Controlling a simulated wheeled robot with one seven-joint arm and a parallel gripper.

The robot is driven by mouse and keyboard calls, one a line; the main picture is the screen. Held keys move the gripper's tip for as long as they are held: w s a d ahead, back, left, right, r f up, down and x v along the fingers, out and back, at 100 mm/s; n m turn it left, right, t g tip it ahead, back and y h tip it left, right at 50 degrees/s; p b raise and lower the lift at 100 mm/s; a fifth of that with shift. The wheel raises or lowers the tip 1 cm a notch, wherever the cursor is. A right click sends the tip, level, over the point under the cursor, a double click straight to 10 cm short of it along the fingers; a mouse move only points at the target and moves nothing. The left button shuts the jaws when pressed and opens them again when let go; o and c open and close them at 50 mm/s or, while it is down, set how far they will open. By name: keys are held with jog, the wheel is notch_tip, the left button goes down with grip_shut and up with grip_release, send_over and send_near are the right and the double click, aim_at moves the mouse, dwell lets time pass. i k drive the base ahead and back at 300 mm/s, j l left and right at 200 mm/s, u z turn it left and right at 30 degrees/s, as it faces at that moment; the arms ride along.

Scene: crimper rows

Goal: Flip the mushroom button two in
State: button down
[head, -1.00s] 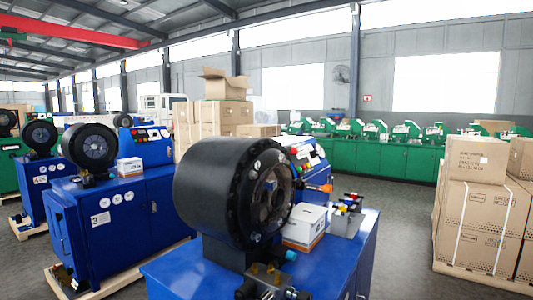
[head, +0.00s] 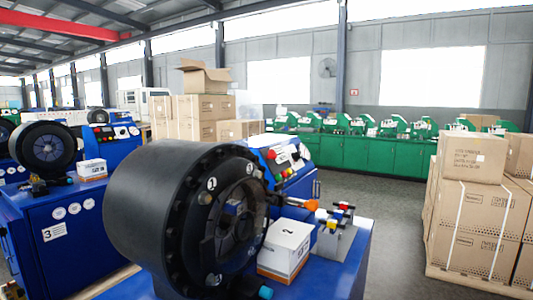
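The nearest blue crimper has a big black round head (head: 170,215) with a ring of bolts and dies in its opening. Its slanted control panel (head: 290,158) stands behind the head, with small coloured buttons on it. A red button (head: 271,154) shows at the panel's left edge; it is too small to tell whether it is pressed in or out. A white box (head: 285,248) marked 2 sits on this crimper's top. My gripper is not in view.
An orange-ended lever (head: 310,205) and a small valve block with coloured knobs (head: 338,225) stand right of the head. Another blue crimper (head: 70,215) marked 3 is at left. Stacked cartons (head: 480,215) stand at right. Grey floor between is clear.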

aim_at(272, 154)
jog(key=i+l, duration=0.4)
jog(key=i+l+u, duration=0.1)
jog(key=i+l, duration=0.35)
jog(key=l, duration=0.15)
jog(key=i+l, duration=0.8)
jog(key=l, duration=0.2)
jog(key=i+l+u, duration=0.1)
jog(key=i+l, duration=0.3)
jog(key=l, duration=0.15)
